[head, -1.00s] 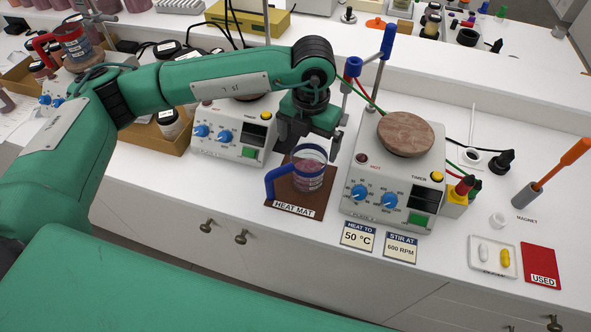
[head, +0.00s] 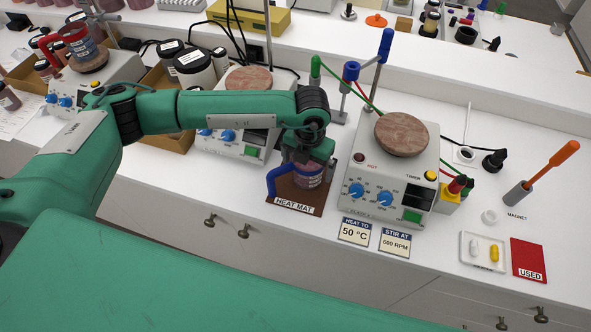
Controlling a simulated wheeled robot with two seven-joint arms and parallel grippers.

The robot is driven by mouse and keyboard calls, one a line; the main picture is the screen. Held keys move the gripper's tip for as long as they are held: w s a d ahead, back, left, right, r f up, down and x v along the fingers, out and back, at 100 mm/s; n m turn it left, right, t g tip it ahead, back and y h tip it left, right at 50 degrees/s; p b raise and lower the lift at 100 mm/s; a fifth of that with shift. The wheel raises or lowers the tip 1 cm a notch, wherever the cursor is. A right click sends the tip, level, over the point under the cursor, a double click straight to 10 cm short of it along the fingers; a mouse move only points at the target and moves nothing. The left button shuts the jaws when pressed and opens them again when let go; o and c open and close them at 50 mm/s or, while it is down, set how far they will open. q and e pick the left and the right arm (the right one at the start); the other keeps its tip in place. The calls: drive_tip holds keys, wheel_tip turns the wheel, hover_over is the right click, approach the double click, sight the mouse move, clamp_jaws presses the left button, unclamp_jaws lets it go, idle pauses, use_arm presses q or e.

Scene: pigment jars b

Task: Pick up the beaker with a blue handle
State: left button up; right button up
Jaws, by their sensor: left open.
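The beaker with a blue handle (head: 308,177) stands upright on the brown heat mat (head: 290,203). It holds something pinkish, and its blue handle points left and toward the front. My left gripper (head: 306,165) is directly over the beaker and pointing down, with its fingers low at the beaker's upper part. It is open, and its fingertips are partly hidden, so I cannot tell if they touch the glass. My right gripper is not in view.
A hotplate (head: 392,180) with a round top stands close on the right, and another hotplate (head: 240,135) stands behind on the left. A red-handled beaker (head: 80,45) is at the far left. Label cards (head: 355,232) lie in front. A stand with a blue clamp (head: 351,72) rises behind.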

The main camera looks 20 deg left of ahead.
use_arm(q)
drive_tip(key=c, duration=1.3)
drive_tip(key=shift+o, duration=0.2)
drive_tip(key=shift+r, duration=0.15)
